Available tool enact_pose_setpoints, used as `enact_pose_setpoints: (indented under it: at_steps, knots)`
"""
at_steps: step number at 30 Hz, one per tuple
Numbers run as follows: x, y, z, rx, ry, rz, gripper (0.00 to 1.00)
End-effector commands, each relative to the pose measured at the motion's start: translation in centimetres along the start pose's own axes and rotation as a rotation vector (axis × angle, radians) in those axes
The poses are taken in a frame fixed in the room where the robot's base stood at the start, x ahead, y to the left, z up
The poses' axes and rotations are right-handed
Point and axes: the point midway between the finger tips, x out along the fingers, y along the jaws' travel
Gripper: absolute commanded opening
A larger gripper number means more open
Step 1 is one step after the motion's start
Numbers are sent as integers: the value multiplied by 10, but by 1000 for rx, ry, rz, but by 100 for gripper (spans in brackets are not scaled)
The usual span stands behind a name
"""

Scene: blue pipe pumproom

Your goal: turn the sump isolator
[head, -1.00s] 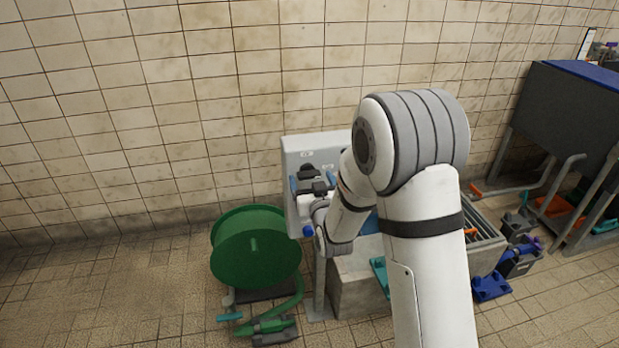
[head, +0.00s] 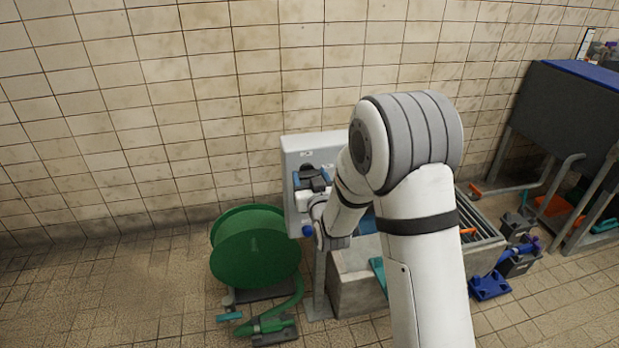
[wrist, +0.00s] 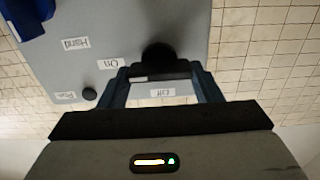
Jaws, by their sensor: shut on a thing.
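The sump isolator is a black rotary knob (wrist: 158,54) on the face of a grey panel box (wrist: 100,40). In the wrist view, "On" and "Off" labels sit near it. My gripper (wrist: 160,72) has its blue fingers on either side of the knob's black handle and is shut on it. In the head view my gripper (head: 311,174) is at the front of the grey box (head: 300,150), and my fingers and wrist hide most of the knob. The knob's exact angle is hard to tell.
A small black knob (wrist: 90,94) and a "Hand" label share the panel. A green hose reel (head: 250,250) stands left of the post. A concrete sump (head: 355,290) with a grating lies below right. A dark tank (head: 560,110) stands at far right. The floor at left is clear.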

Motion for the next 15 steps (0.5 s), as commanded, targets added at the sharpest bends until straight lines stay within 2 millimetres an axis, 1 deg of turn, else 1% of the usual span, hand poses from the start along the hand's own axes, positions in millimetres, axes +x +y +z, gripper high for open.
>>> enact_pose_setpoints:
  at_steps: [8,15]
  knots:
    - [0,0,2,-29,-1,0,35]
    - [0,-1,5,-153,2,0,35]
